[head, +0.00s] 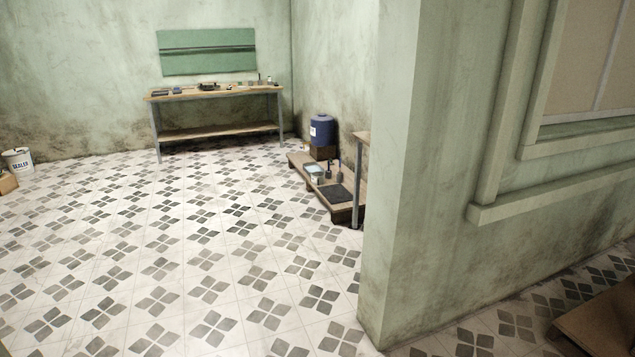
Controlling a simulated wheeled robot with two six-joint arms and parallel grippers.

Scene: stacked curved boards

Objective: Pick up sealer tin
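A white tin with a dark label that appears to read "SEALER" (18,161) stands upright on the floor at the far left, against the wall. A smaller pale tin (314,172) stands on a low wooden platform across the room; its label is too small to read. Neither of my grippers shows in the head view, and nothing is seen being held.
A wall corner (395,180) juts out close on the right. A workbench (215,92) with small items stands at the back. The low platform (343,213) also bears a blue drum (322,131). The tiled floor (190,240) is clear in the middle.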

